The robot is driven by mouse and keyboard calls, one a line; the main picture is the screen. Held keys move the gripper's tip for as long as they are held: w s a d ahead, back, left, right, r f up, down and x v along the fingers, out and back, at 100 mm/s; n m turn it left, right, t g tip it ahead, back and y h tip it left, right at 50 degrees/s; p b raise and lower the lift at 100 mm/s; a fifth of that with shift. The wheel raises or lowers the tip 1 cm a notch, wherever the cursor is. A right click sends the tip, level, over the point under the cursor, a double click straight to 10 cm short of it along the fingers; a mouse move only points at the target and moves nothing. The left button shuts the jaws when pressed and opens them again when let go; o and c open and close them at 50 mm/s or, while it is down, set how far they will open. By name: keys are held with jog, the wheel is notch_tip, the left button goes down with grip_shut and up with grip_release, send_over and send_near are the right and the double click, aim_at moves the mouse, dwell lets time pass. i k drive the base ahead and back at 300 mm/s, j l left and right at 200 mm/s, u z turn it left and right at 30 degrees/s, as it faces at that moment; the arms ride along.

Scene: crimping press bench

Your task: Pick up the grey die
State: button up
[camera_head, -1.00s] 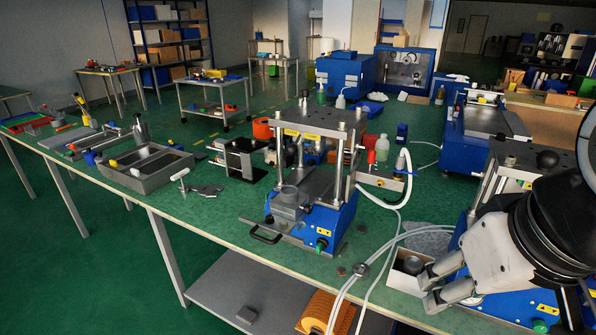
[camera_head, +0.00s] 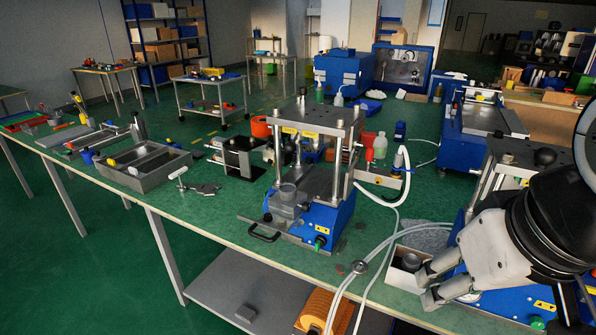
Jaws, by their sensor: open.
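A dark grey round piece (camera_head: 410,262) sits in a small white open box (camera_head: 397,277) near the front edge of the bench, at the lower right; it may be the grey die. My gripper (camera_head: 425,287) is open and empty. Its two fingers point left, just right of and close to the white box. They hide part of the box's right side. I cannot tell whether they touch it.
The blue press (camera_head: 322,222) with upright posts stands left of the box. Pale hoses (camera_head: 345,290) run over the bench edge beside the box. Another press (camera_head: 515,165) stands behind my arm at the right. A grey metal tray (camera_head: 145,170) lies farther left.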

aim_at(288, 192)
jog(key=i+j, duration=0.6)
jog(key=j, duration=0.15)
jog(key=i+j+u, duration=0.15)
jog(key=i+j, duration=0.4)
jog(key=j, duration=0.2)
